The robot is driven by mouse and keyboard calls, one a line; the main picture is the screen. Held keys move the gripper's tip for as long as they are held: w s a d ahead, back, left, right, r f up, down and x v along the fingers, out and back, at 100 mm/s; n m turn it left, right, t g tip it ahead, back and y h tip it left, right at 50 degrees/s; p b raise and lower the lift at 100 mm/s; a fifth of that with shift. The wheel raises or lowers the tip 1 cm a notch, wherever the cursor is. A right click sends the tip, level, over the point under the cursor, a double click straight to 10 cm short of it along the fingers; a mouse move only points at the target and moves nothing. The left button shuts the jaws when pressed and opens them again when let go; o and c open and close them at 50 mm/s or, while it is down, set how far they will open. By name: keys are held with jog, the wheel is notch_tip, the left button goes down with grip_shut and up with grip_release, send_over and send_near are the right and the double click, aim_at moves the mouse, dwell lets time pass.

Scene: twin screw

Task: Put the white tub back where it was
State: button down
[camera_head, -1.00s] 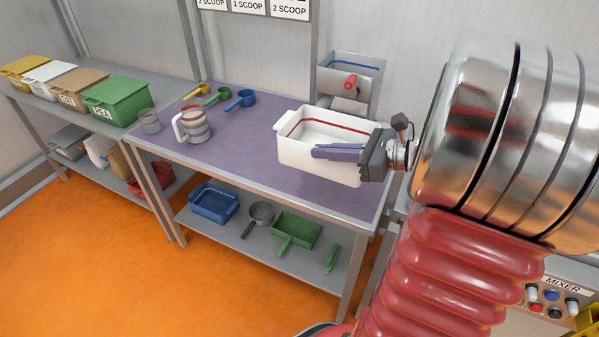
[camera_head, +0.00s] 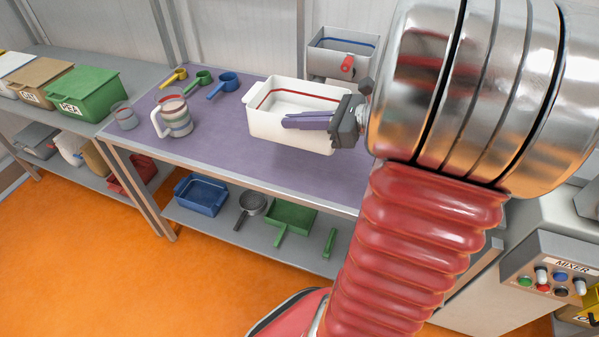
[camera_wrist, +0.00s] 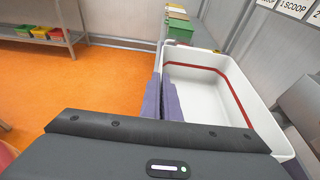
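The white tub (camera_head: 290,128) has a red line around its inside and looks empty. It is level, over the right part of the purple table top; I cannot tell whether its base touches the table. My gripper (camera_head: 290,121) reaches in from the right and is shut on the tub's near long wall. In the wrist view the tub (camera_wrist: 235,88) is right of my gripper (camera_wrist: 163,80), with one purple finger outside the wall and one inside. The tub's far lower side is hidden.
The purple table top (camera_head: 250,155) has clear room left of the tub. A striped jug (camera_head: 173,118), a clear cup (camera_head: 124,116) and a blue scoop (camera_head: 223,84) stand there. A grey hopper (camera_head: 342,52) is behind the tub. The mixer panel (camera_head: 555,275) is at right.

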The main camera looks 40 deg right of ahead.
notch_tip(320, 180, down, 14)
dwell(0.6)
jog(key=shift+f, duration=0.1)
jog(key=shift+f, duration=1.85)
jog(key=shift+f, duration=0.1)
jog(key=c, duration=2)
grip_release()
jog(key=shift+s+d, duration=0.1)
jog(key=shift+r+v, duration=0.2)
jog(key=shift+v, duration=5.8)
